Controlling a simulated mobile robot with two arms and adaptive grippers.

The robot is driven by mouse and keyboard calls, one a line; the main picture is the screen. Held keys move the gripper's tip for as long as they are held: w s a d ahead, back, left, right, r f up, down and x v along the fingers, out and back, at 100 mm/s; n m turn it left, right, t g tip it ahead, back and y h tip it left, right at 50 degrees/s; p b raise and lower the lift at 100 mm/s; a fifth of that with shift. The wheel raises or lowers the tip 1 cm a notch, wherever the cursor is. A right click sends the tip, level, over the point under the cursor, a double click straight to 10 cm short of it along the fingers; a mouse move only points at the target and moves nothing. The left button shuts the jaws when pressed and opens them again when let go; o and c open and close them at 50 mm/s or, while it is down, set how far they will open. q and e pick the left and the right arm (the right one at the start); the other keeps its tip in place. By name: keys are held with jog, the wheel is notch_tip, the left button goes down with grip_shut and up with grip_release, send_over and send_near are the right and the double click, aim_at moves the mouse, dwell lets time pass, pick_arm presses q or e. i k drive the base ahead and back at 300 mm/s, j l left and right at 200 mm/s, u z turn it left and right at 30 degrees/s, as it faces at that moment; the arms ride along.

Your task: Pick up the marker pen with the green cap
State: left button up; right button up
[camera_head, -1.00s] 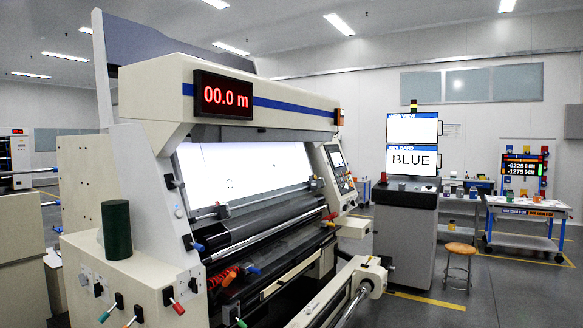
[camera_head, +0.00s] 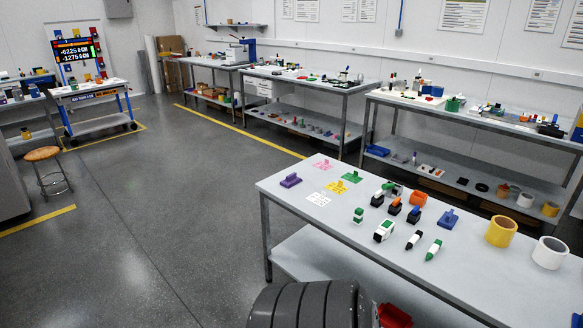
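A small green and white marker-shaped item (camera_head: 433,249) lies on the near white-topped table (camera_head: 470,285), right of the table's middle. A black and white marker-shaped item (camera_head: 413,239) lies just left of it. A larger white item with green parts (camera_head: 384,230) and a small green and white upright item (camera_head: 358,215) stand further left. These are small in view, so I cannot be sure which parts are caps. Neither of my grippers shows in this view.
Orange-and-black items (camera_head: 395,206), a blue stamp-like item (camera_head: 448,218), a yellow roll (camera_head: 501,231) and a white roll (camera_head: 549,252) share the near table. Cluttered benches (camera_head: 310,82) line the back wall. A stool (camera_head: 48,168) stands left. Grey floor (camera_head: 160,190) between is open.

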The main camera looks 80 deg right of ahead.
aim_at(431, 253)
jog(key=z, duration=3.65)
jog(key=i+j+z, duration=0.15)
jog(key=i+j, duration=0.4)
